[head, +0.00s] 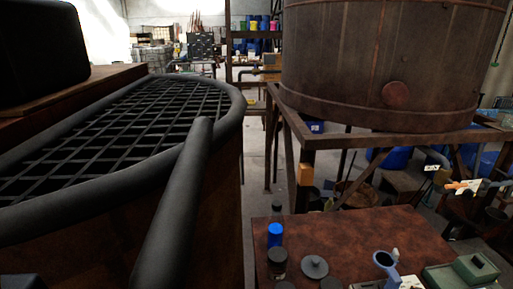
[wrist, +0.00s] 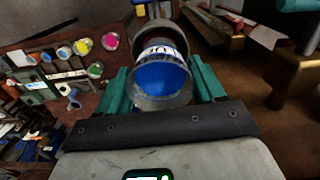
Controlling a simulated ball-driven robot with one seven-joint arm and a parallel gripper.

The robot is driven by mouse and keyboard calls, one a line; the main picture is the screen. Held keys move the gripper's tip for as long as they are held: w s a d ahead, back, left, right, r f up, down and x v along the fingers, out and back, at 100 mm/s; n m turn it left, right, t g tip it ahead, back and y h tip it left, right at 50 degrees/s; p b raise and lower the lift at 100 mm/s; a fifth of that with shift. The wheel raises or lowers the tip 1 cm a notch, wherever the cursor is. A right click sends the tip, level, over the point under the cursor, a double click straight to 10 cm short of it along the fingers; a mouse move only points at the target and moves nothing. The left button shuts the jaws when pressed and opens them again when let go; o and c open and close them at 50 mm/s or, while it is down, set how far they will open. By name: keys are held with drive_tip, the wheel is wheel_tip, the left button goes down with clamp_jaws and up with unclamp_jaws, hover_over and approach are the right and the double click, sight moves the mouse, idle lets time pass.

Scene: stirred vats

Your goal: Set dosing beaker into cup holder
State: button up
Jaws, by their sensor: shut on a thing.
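In the wrist view my gripper (wrist: 162,80) has its teal fingers closed on either side of a round beaker (wrist: 160,101), which I take for the dosing beaker. It has a grey rim, a blue inside and a white marked band. It is held clear of the table. A blue-grey ring on a stem, seemingly the cup holder (head: 385,259), stands on the rust-brown table in the head view. It seems to show small in the wrist view (wrist: 73,92), apart from the beaker. My gripper is not visible in the head view.
The rust-brown table (head: 350,232) carries a blue-topped jar (head: 275,235), dark jars (head: 277,262), a round lid (head: 314,266) and a green box (head: 470,268). A grated vat (head: 120,120) fills the left; a large brown tank (head: 392,65) stands behind the table.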

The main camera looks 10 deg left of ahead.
drive_tip(key=shift+f+b, duration=0.45)
drive_tip(key=shift+f, duration=1)
idle(0.4)
drive_tip(key=o, duration=1.2)
drive_tip(key=shift+o, duration=0.2)
wheel_tip(320, 180, up, 11)
drive_tip(key=shift+f, duration=0.1)
